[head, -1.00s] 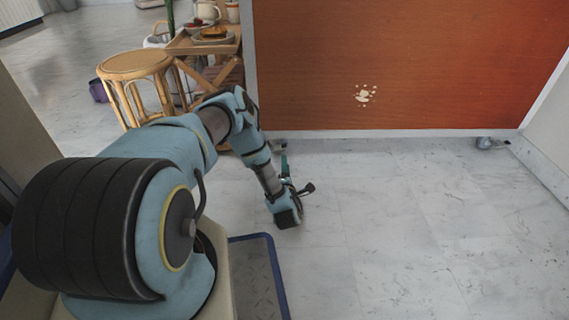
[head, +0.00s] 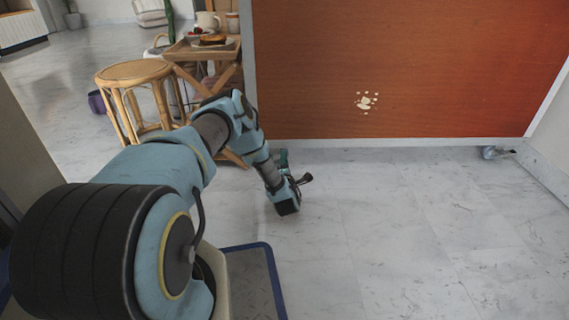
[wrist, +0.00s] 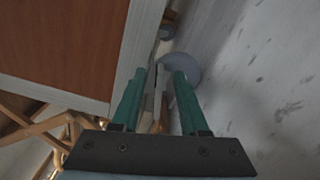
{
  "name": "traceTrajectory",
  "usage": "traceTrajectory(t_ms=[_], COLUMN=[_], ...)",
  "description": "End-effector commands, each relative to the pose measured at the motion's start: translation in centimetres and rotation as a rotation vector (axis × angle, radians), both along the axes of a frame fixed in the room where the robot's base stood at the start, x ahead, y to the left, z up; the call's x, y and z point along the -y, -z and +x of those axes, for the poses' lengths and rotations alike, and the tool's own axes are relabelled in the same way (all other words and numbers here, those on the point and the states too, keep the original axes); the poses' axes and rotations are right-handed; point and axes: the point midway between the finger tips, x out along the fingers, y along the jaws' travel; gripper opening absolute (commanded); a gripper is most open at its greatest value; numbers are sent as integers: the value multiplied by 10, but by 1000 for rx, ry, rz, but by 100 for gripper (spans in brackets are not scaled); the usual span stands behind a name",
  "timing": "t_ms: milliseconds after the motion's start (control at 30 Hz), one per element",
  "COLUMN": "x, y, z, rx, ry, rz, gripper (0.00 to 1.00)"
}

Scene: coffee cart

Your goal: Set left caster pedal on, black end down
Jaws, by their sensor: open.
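The cart (head: 400,70) has an orange-brown panel with a pale frame. In the head view my arm hides its left caster. My gripper (head: 281,158) is low at the cart's lower left corner. In the wrist view my gripper (wrist: 166,74) has two green fingers spread apart. A round grey caster wheel (wrist: 190,66) lies at the fingertips, partly behind the right finger. A thin dark piece by the left fingertip may be the pedal; its tilt and which end is down cannot be told. I cannot tell whether a finger touches the caster.
The right caster (head: 492,152) stands under the cart's far right corner. A rattan stool (head: 140,75) and a wooden tray table (head: 203,48) with dishes stand left of the cart. The marble floor (head: 400,230) in front is clear. A blue-edged mat (head: 258,270) lies near my base.

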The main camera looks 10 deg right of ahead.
Motion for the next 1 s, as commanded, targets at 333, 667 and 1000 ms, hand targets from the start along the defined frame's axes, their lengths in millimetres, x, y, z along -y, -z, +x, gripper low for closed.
traceTrajectory(t_ms=[333,667,1000], x=[0,0,0], y=[-1,0,0], z=[0,0,0], rx=[0,0,0], ry=[0,0,0], rz=[0,0,0], gripper=[29,0,0])
